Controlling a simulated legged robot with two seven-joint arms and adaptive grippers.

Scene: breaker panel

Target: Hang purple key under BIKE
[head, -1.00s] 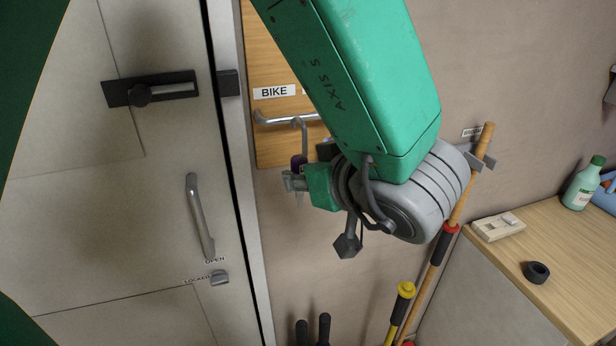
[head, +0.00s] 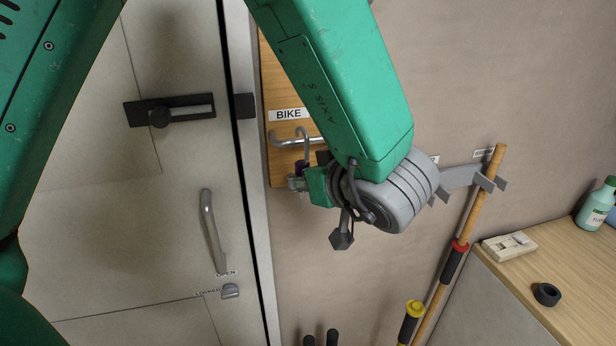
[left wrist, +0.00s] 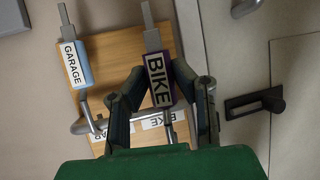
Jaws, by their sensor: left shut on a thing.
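The purple key (left wrist: 159,80), with a BIKE tag on its face, is between the fingers of my left gripper (left wrist: 160,90), shut on it. In the head view its purple body (head: 302,167) shows just above my left gripper (head: 297,183). A grey curved loop (head: 304,142) rises from the key to the metal rail (head: 285,142) below the BIKE label (head: 289,114). I cannot tell whether the loop sits over the rail or only beside it. A blue key (left wrist: 76,63) tagged GARAGE hangs by the rail in the left wrist view. My right gripper is not in view.
The wooden key board (head: 277,85) is partly hidden by my left arm. A light door with a handle (head: 212,230) and black latch (head: 170,110) stands left. Tools hang right, near a wooden counter (head: 518,275) with a black ring and green bottle.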

